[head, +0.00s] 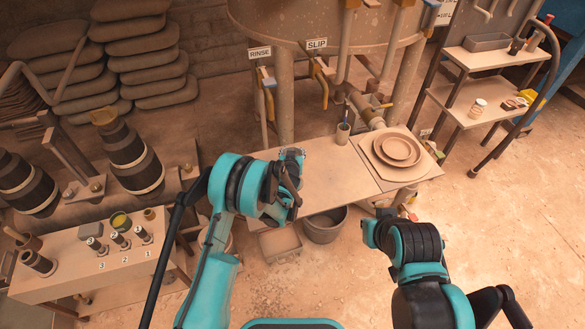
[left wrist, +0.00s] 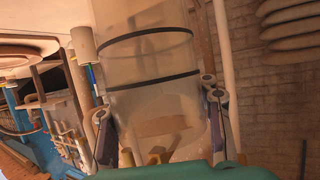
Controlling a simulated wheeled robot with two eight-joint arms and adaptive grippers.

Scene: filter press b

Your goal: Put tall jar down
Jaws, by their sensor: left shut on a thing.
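My left gripper (head: 290,182) is at the left end of the pale work table (head: 325,172). In the left wrist view its two fingers (left wrist: 158,128) stand on either side of a tall clear jar (left wrist: 150,70) with dark bands, shut on it. Some brown matter shows low inside the jar, and its upper end runs out of the picture. In the head view only a small part of the jar (head: 293,155) shows past the gripper. I cannot tell whether its base touches the table. My right arm is at the lower right; its fingers cannot be made out.
A cup with a brush (head: 343,133) and a board with round plates (head: 398,149) stand on the table. A big tank with taps labelled RINSE and SLIP (head: 317,43) rises behind. A numbered bench (head: 60,270) is at left, a shelf rack (head: 495,57) at right. A dark bucket (head: 324,228) is below.

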